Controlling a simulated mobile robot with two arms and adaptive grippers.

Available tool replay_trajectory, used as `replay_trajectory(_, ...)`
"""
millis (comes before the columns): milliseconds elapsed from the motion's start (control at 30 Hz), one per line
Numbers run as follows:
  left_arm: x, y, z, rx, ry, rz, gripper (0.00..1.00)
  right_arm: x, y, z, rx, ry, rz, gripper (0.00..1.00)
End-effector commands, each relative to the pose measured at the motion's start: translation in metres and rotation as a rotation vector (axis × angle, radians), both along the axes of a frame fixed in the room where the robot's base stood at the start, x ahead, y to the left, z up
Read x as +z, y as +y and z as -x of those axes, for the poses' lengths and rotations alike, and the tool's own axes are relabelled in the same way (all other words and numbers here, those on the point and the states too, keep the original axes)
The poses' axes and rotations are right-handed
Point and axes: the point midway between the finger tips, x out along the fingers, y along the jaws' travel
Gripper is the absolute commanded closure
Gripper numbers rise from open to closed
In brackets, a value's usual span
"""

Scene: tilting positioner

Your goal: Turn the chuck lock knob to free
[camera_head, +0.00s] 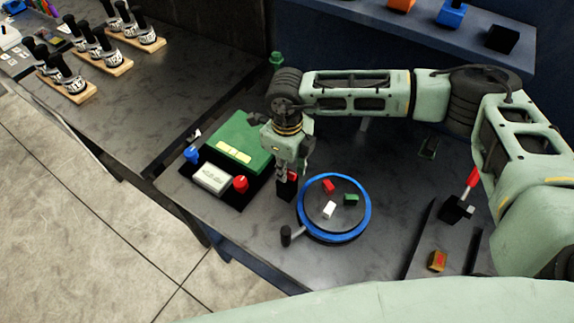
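The round turntable or chuck (369,214) has a blue rim and a dark top. A crank with a black grip (286,236) sticks out at its front left. A small red part (293,175) on a black block (286,192) stands just left of the disc; it may be the lock knob, but no label is readable. My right gripper (282,176) points down directly over this block, at or touching the red part. Its fingers partly hide the red part, and I cannot tell whether they are closed on it. My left gripper is out of view.
Red (328,186), green (351,199) and white (329,210) blocks lie on the disc. A green box (240,140) and a panel with a red knob (240,184) and blue knob (192,154) stand left. A red-handled lever (471,180) stands right. The front bench is mostly clear.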

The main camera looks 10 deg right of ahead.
Motion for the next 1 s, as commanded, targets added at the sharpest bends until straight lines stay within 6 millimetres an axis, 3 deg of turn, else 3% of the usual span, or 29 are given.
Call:
replay_trajectory(100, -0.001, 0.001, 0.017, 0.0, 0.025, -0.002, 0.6, 0.0, 0.0, 0.0, 0.0, 0.0, 0.0, 0.9)
replay_trajectory(200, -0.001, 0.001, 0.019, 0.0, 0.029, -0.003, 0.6, 0.0, 0.0, 0.0, 0.0, 0.0, 0.0, 0.98)
replay_trajectory(633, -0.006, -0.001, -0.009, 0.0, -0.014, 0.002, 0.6, -0.001, 0.0, -0.001, 0.023, -0.001, 0.0, 1.0)
replay_trajectory(1000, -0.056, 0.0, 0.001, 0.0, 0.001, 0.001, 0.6, -0.007, 0.0, -0.002, 0.243, -0.006, 0.0, 1.0)
